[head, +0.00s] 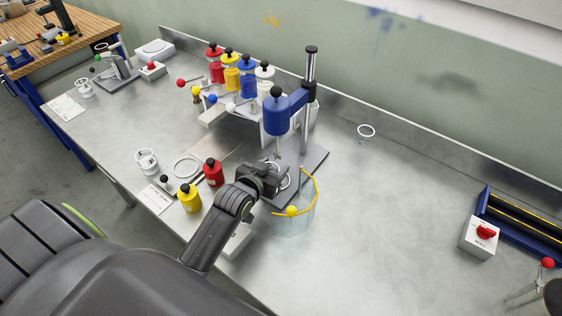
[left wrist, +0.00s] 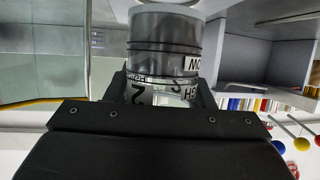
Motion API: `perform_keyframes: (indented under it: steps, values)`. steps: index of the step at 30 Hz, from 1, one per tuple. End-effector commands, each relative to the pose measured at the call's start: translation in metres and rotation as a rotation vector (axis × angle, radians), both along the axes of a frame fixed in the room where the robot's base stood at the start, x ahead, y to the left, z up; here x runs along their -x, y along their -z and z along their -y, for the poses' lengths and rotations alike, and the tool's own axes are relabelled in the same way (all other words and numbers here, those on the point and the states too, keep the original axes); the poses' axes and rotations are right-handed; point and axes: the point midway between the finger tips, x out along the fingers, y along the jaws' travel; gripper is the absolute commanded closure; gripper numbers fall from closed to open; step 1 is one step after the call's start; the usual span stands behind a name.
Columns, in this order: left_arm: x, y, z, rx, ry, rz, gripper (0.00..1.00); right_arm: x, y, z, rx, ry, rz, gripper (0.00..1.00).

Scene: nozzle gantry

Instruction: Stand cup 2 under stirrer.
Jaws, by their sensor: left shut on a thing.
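The stirrer (head: 287,108) is a blue motor head on a steel post, with a thin shaft hanging over a grey base plate (head: 316,160). My left gripper (head: 275,182) is at that base plate, below the blue head, and is shut on a clear cup. In the left wrist view cup 2 (left wrist: 164,46) is between the jaws, with a white label and a black 2, and dark bands around it. In the head view the gripper hides most of the cup, so I cannot tell whether it touches the plate. My right gripper is not in view.
A clear shield with a yellow edge and knob (head: 291,211) stands in front of the stirrer. A red bottle (head: 213,173) and a yellow bottle (head: 190,200) stand left of my gripper. Another cup (head: 366,133) stands behind right. The bench's right middle is clear.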

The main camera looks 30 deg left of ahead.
Motion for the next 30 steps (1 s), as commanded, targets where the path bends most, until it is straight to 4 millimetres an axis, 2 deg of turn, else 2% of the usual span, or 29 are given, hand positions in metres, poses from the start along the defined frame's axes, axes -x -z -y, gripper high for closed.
perform_keyframes:
  steps: [4,8,16,30]
  values:
    - [-0.015,0.007,0.000,-0.001,0.000,0.001,0.81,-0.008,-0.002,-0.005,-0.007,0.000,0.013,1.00]
    - [-0.020,0.010,0.000,-0.001,0.000,0.001,0.81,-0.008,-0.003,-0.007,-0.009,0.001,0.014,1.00]
    - [-0.045,0.026,-0.001,-0.001,0.000,-0.001,0.81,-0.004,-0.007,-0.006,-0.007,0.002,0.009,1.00]
    - [-0.050,0.035,-0.001,-0.001,0.000,0.001,0.81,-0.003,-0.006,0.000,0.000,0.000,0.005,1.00]
